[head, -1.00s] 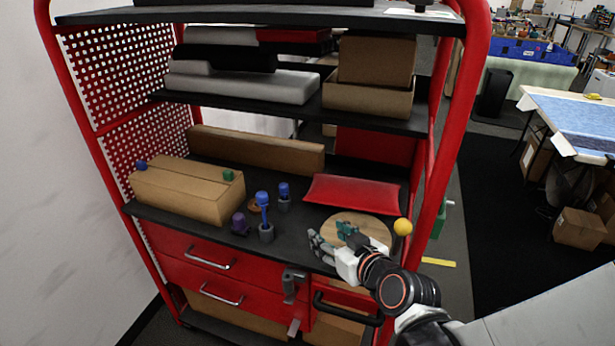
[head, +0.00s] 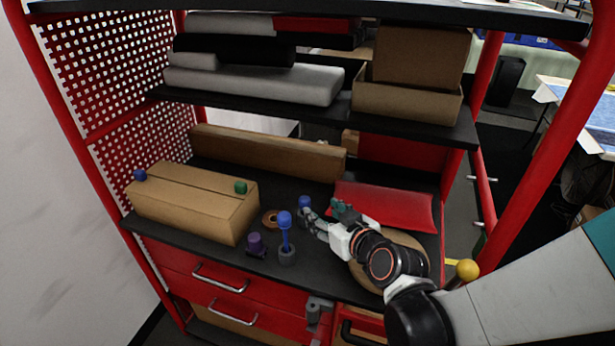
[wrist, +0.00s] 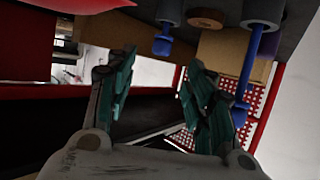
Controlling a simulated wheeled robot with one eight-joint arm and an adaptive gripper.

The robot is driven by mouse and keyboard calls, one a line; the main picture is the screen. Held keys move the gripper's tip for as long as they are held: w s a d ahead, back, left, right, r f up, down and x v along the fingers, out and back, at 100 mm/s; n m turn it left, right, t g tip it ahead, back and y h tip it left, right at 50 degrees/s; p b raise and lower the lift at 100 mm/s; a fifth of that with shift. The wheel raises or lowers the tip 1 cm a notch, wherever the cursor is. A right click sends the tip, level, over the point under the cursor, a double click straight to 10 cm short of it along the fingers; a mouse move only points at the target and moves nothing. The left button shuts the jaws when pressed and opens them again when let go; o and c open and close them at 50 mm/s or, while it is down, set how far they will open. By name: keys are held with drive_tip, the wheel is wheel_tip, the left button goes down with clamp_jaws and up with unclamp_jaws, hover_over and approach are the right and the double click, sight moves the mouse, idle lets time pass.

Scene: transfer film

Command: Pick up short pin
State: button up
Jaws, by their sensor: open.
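My gripper (head: 322,212) is open and empty, just right of the short pin. In the wrist view the fingers (wrist: 160,68) are spread, with the pin beyond their tips.
A purple piece (head: 255,242) and a brown ring (head: 271,218) sit to the left. A cardboard box (head: 195,200) with small blue and green knobs fills the shelf's left. A red pouch (head: 385,205) and a round wooden disc (head: 415,245) lie right. Another shelf is above.

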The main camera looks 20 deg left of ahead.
sight(305, 204)
drive_tip(key=b+x, duration=0.1)
drive_tip(key=x, duration=0.5)
drive_tip(key=shift+w+a+f, duration=0.1)
drive_tip(key=shift+f+b+x, duration=0.15)
drive_tip(key=shift+b+x, duration=0.5)
drive_tip(key=shift+x, duration=0.7)
drive_tip(key=shift+f+b+x, duration=0.15)
drive_tip(key=shift+b+x, duration=0.5)
drive_tip(key=shift+x, duration=0.7)
drive_tip(key=shift+s+r, duration=0.1)
drive_tip(key=shift+s, duration=0.1)
clamp_jaws()
